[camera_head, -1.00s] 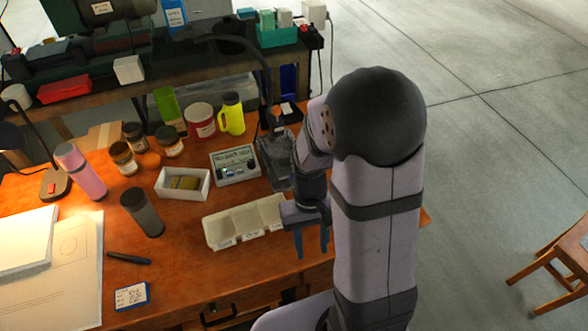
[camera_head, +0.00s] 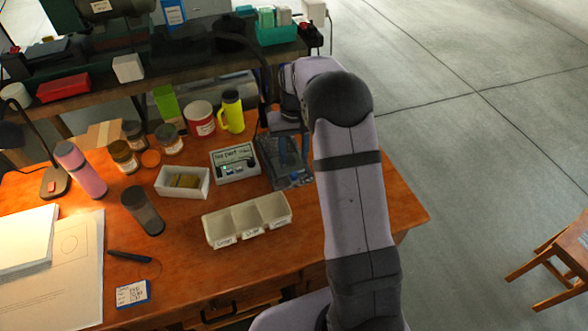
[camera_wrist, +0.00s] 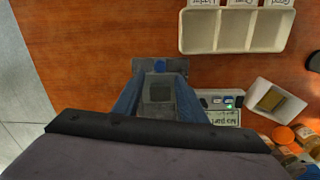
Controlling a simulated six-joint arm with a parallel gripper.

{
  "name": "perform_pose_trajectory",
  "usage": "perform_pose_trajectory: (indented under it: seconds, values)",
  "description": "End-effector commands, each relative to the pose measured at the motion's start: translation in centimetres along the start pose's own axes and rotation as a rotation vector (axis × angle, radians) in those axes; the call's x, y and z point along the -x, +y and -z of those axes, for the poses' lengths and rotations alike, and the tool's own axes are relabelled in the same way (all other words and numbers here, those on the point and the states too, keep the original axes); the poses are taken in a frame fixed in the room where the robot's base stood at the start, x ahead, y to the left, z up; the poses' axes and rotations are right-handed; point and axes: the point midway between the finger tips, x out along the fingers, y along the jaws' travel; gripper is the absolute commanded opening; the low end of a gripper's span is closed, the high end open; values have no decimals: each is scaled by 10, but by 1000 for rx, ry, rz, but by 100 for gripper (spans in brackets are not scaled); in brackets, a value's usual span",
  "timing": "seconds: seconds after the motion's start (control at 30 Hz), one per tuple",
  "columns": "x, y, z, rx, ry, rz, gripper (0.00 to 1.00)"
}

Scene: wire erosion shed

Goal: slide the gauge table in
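In the wrist view the fingers (camera_wrist: 160,82) stand either side of the square; contact cannot be told. The gauge display box (camera_head: 235,164) is left of the fixture and its screen seems to read "No part".
A cream three-compartment tray (camera_head: 247,218), with labels on its front, looks empty in front of the fixture. A white box (camera_head: 183,182), a yellow mug (camera_head: 232,112) and a red-and-white tin (camera_head: 200,117) stand left. Bare wood lies right of the tray.

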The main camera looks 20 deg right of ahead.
Motion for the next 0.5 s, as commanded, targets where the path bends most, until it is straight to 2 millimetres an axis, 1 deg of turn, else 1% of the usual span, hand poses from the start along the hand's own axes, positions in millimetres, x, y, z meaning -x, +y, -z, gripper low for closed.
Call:
perform_pose_trajectory:
  seconds: [0.17, 0.5]
  values:
    - [-10, 0, 0, 0, -2, 0, 38]
    - [-52, 0, -1, 0, -3, 0, 38]
